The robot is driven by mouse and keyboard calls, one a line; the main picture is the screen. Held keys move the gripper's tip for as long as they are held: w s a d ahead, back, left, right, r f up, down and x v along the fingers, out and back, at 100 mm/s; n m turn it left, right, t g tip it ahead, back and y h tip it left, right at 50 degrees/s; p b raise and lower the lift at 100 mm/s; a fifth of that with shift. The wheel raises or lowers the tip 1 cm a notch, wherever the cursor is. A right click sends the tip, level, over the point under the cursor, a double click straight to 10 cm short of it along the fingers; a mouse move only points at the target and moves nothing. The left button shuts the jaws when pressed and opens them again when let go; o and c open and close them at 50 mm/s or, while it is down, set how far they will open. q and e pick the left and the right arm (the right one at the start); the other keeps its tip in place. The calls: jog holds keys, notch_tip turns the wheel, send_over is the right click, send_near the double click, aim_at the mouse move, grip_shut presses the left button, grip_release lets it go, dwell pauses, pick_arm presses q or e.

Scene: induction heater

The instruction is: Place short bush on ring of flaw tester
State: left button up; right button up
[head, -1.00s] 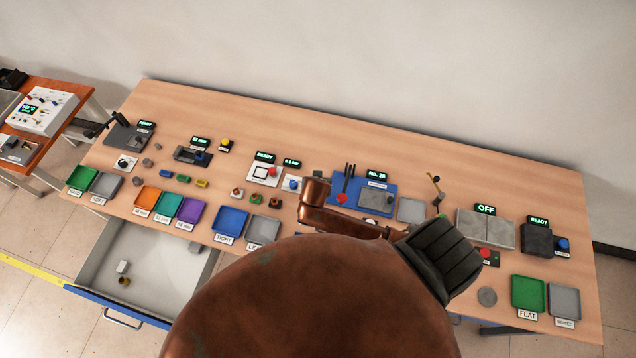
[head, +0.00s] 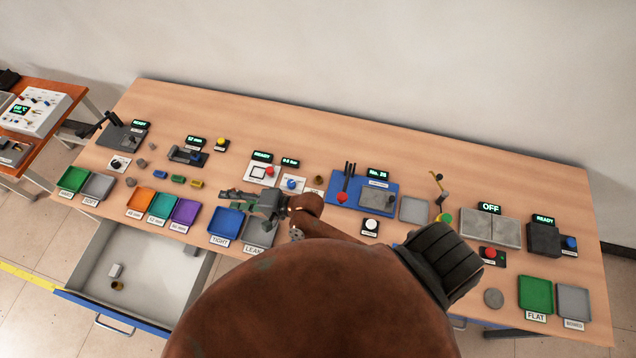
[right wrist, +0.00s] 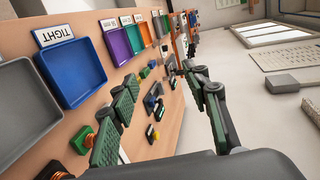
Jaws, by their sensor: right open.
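My right gripper (head: 248,198) is open above the table just behind the TIGHT and LEAK trays. Its spread fingers also show in the right wrist view (right wrist: 160,85). Small green and orange fittings (right wrist: 82,140) lie beside the left finger there; nothing is clearly held. Another small brown-yellow cylinder (head: 117,286) lies in the open drawer. I cannot tell which of these is the short bush. No device is readably labelled as the flaw tester, and I cannot make out its ring.
The blue TIGHT tray (head: 227,221) and the partly covered LEAK tray stand at the front edge. The drawer (head: 145,265) is open, with a white block (head: 115,270) inside. A blue plate device (head: 362,196) stands right of the gripper. The table's back strip is clear.

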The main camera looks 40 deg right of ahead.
notch_tip(320, 180, up, 7)
jog(key=w+m+t+b, duration=0.2)
jog(key=m+t, duration=0.3)
jog(key=m, duration=0.1)
jog(key=w+d+r+m+t+h+b, duration=0.15)
jog(key=d+m+t+h, duration=0.45)
jog(key=d+m+h, duration=0.7)
jog(key=s+d+f+m+g+h+b, duration=0.2)
jog(key=d+f+m+g+h, duration=0.2)
jog(key=d+f+m+h, duration=0.5)
jog(key=m+g+y+b, duration=0.1)
jog(key=m+g+b, duration=0.1)
jog(key=m+g, duration=0.65)
send_near(319, 177)
jog(key=shift+a+r+g, duration=0.2)
jog(key=shift+a+g, duration=0.05)
jog(key=shift+g, duration=0.1)
jog(key=shift+w+d+f+y, duration=0.1)
jog(key=shift+d+f+y, duration=0.1)
jog(key=shift+d+y, duration=0.1)
jog(key=x, duration=0.4)
jog(key=p+x, duration=0.1)
jog(key=x, duration=0.1)
jog(key=shift+w+d+r, duration=0.15)
jog(key=shift+r, duration=0.2)
jog(key=shift+w+d+f, duration=0.25)
jog(key=shift+d, duration=0.1)
jog(key=shift+c, duration=0.7)
grip_shut()
